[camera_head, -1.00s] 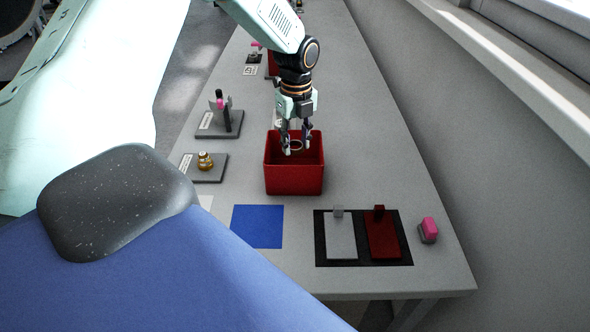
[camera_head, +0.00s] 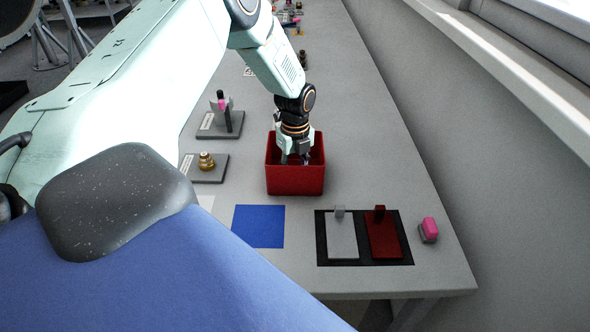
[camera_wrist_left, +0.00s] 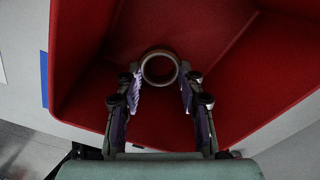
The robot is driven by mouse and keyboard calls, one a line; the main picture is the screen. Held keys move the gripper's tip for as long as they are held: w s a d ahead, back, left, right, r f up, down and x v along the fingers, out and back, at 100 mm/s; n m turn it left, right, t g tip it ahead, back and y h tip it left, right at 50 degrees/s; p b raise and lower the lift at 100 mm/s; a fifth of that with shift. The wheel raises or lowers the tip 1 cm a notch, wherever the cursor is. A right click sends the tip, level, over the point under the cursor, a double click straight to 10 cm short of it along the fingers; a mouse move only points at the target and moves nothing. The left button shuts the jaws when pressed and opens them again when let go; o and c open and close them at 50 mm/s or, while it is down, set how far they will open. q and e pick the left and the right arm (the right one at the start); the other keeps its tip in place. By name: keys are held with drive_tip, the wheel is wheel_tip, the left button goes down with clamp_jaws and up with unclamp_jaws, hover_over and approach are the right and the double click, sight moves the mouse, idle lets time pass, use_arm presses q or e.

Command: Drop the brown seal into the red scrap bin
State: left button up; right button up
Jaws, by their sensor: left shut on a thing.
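The brown seal (camera_wrist_left: 160,82) is a ring, seen in the left wrist view between the fingertips of my left gripper (camera_wrist_left: 161,78). The gripper is shut on it. Red walls surround them there. In the head view my left gripper (camera_head: 296,158) reaches down inside the red scrap bin (camera_head: 295,181), with its fingertips partly hidden. The seal cannot be made out in that view. The bin also shows in the left wrist view (camera_wrist_left: 265,75). My right gripper is not in view.
A blue square (camera_head: 259,226) and a black mat with a white plate (camera_head: 342,238) and a dark red plate (camera_head: 383,238) lie nearer. A pink-topped block (camera_head: 429,229) is right. A brass part (camera_head: 206,161) stands on a grey base left of the bin. The table right of the bin is clear.

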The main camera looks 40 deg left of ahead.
use_arm(q)
drive_tip(key=shift+w+a+f, duration=0.1)
drive_tip(key=shift+w+f, duration=0.05)
drive_tip(key=shift+w, duration=0.15)
drive_tip(key=shift+w+d+f, duration=0.1)
drive_tip(key=shift+d+f, duration=0.05)
drive_tip(key=shift+d, duration=0.05)
drive_tip(key=shift+b, duration=0.3)
drive_tip(key=shift+s+f, duration=0.2)
drive_tip(key=shift+s, duration=0.1)
drive_tip(key=shift+w+a+f+b, duration=0.1)
drive_tip(key=shift+a+f+b, duration=0.05)
drive_tip(key=shift+f+b, duration=0.15)
drive_tip(key=o, duration=0.7)
drive_tip(key=shift+w, duration=0.2)
drive_tip(key=shift+o, duration=1.2)
drive_tip(key=shift+s+r, duration=0.15)
drive_tip(key=shift+s, duration=0.1)
